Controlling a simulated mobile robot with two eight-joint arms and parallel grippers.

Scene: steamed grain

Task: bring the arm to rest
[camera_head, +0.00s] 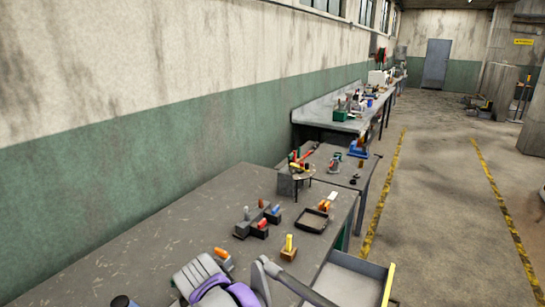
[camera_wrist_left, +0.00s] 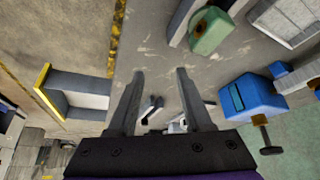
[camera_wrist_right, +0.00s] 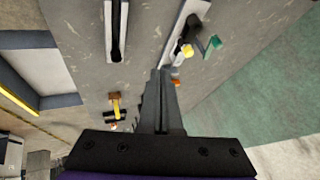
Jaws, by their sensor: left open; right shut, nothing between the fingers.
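In the left wrist view my left gripper (camera_wrist_left: 158,74) has its two fingers spread with nothing between them. It is above a grey worktop, with small dark items in view beyond the gap. In the right wrist view my right gripper (camera_wrist_right: 162,74) has its fingers together and holds nothing. It is above the grey workbench (camera_wrist_right: 85,30). In the head view, grey and purple parts of my arms show at the bottom edge; I cannot tell which arm each belongs to, and the fingertips are not clear there.
The workbench (camera_head: 130,245) runs along the wall, with a black tray (camera_head: 311,221) and a wooden block with a yellow piece (camera_head: 289,250). An open drawer (camera_head: 352,285) juts into the aisle. A blue box (camera_wrist_left: 252,98) and a green box (camera_wrist_left: 210,30) are near my left gripper.

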